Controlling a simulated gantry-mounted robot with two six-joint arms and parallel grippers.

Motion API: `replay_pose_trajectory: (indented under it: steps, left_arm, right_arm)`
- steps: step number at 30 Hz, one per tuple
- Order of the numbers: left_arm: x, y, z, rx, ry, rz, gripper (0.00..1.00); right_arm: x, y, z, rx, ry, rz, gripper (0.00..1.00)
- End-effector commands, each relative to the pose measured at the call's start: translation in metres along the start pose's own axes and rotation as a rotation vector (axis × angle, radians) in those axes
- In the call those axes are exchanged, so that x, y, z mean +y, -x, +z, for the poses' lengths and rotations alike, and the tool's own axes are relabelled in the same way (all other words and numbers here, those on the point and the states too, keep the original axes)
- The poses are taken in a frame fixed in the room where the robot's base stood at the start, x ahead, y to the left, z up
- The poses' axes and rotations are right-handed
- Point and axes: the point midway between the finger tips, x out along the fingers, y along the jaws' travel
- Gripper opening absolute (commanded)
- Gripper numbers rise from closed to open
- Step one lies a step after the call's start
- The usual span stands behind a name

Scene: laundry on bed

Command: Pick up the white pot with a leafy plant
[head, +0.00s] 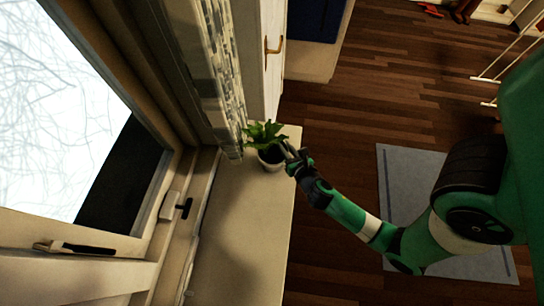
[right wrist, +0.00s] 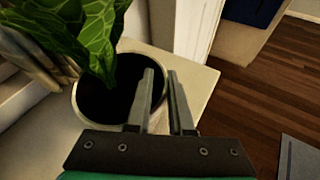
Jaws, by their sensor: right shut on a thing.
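The white pot (head: 271,158) with the leafy plant (head: 263,134) stands upright near the far end of the pale sill, beside the curtain. In the right wrist view the pot (right wrist: 78,106) has dark soil inside and large green leaves (right wrist: 88,38) over its left side. My right gripper (head: 289,151) is at the pot's right side. In the right wrist view my right gripper (right wrist: 160,78) is shut on the pot's rim, one finger inside the pot and one outside. My left gripper is in neither view.
The pale sill (head: 245,235) is clear in front of the pot. A window with a handle (head: 178,206) and a patterned curtain (head: 222,60) are on the left. A white cabinet door (head: 270,75) stands just behind the pot. A grey rug (head: 398,180) lies on the wooden floor.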

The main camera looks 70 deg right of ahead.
Motion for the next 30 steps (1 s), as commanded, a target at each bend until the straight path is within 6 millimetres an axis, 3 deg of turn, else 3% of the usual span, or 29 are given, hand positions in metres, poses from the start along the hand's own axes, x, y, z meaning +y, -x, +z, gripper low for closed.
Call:
replay_pose_trajectory:
  steps: [14,22,26,30]
  left_arm:
    - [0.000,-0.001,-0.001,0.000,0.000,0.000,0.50]
    - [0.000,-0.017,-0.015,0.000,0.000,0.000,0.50]
    - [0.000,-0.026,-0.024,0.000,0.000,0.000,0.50]
    - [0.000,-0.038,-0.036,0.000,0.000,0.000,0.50]
  right_arm:
    - [-0.001,0.001,-0.001,0.008,0.001,-0.005,0.00]
    - [0.004,0.014,0.032,0.003,-0.001,-0.001,0.00]
    - [-0.004,0.039,0.048,0.003,-0.001,0.000,0.00]
    - [-0.015,0.077,0.074,0.002,-0.001,-0.002,0.00]
